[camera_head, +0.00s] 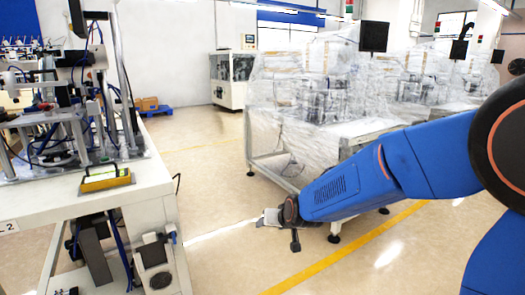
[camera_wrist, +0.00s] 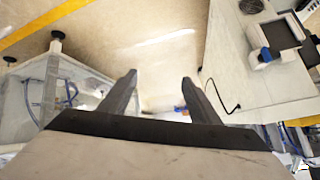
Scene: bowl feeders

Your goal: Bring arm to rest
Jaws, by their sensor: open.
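My gripper (camera_wrist: 160,82) is open and empty in the wrist view, its two dark fingers apart over the pale floor. In the head view my blue arm reaches in from the right edge, and the end of it, with my gripper (camera_head: 262,219), hangs in the aisle between the white workbench and the wrapped machines. The fingers are small and hard to make out there. Nothing is between the fingers in the wrist view.
A white workbench (camera_head: 148,187) with machinery and a yellow-green block (camera_head: 106,178) stands at the left. Plastic-wrapped machines (camera_head: 310,105) stand behind my arm. A yellow line (camera_head: 345,250) crosses the floor. The floor (camera_head: 205,185) between bench and machines is clear. A blue pallet (camera_head: 158,111) lies farther back.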

